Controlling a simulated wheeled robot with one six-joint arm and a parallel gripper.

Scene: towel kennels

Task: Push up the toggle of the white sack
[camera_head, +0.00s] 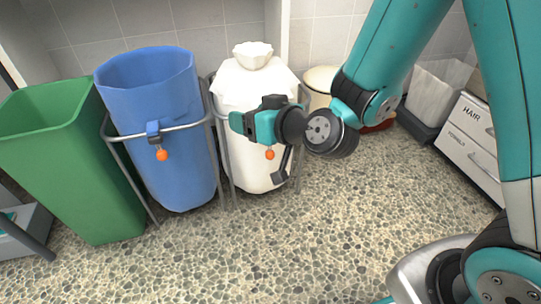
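The white sack (250,170) stands upright in a grey metal frame right of the blue sack. Its top is drawn in to a narrow neck with a flared white rim (253,55). An orange ball (269,155) shows low on its front, just below my gripper. My gripper (243,122) is in front of the upper part of the sack, pointing left. It hides the middle of the sack front and whatever holds the ball there. I cannot tell whether its teal fingers are apart or touch the sack.
A green bin (65,160) stands left. A cream-lidded bin (321,80) and drawers (470,140) are right. The pebbled floor (270,245) in front is clear.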

